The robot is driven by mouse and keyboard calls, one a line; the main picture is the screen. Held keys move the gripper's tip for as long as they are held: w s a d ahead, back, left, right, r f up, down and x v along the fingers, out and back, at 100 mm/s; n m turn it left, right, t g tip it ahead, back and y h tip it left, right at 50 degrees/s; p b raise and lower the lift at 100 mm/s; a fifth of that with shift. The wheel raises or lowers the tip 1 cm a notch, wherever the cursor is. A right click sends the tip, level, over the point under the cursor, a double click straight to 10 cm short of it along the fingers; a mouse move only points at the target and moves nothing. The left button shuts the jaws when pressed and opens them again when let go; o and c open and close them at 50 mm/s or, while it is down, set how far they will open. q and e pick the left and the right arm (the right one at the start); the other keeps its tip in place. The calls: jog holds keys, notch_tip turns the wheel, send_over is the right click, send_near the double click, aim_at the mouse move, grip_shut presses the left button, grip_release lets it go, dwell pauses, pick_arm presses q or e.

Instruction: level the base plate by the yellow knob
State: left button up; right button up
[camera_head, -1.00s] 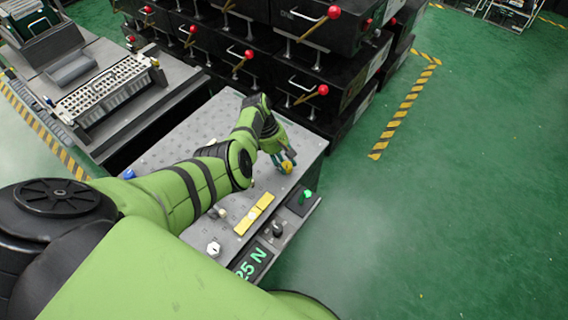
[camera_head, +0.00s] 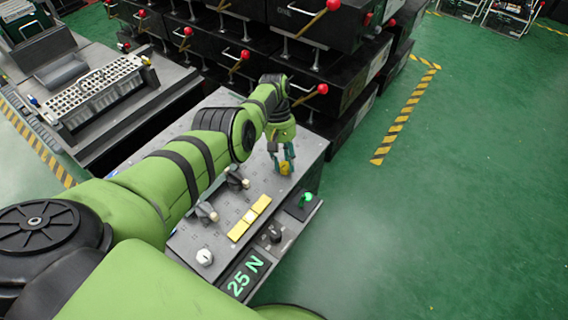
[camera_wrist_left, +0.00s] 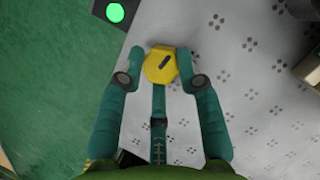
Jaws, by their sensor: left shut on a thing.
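The base plate (camera_head: 312,146) is a grey, hole-patterned top on a bench in the middle of the head view. The yellow knob (camera_head: 285,169) stands near its right side. My left gripper (camera_head: 283,158) comes down over the knob from above and is shut on it. In the left wrist view the yellow knob (camera_wrist_left: 160,64), with a dark slot mark on top, sits between the teal fingertips of the left gripper (camera_wrist_left: 160,79). Part of the plate is hidden under my left arm. My right gripper is not in view.
A yellow bar level (camera_head: 249,218), toggle clamps (camera_head: 237,181) and a white knob (camera_head: 205,257) lie along the near plate edge. Black boxes with red-knobbed levers (camera_head: 323,89) stand behind.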

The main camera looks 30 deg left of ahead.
pick_arm(q)
jog(key=shift+s+d+f+m+g, duration=0.25)
jog(key=shift+s+d+m+g, duration=0.05)
jog(key=shift+s+d+m, duration=0.1)
jog(key=o, duration=1.1)
jog(key=shift+a+r, duration=0.1)
jog(key=shift+r, duration=0.05)
jog(key=shift+w+a+r, duration=0.1)
jog(key=shift+w, duration=0.1)
jog(key=shift+w+a+r, duration=0.1)
jog(key=shift+a+r, duration=0.05)
jog(key=shift+r, duration=0.1)
jog(key=v, duration=0.6)
jog(key=shift+r, duration=0.35)
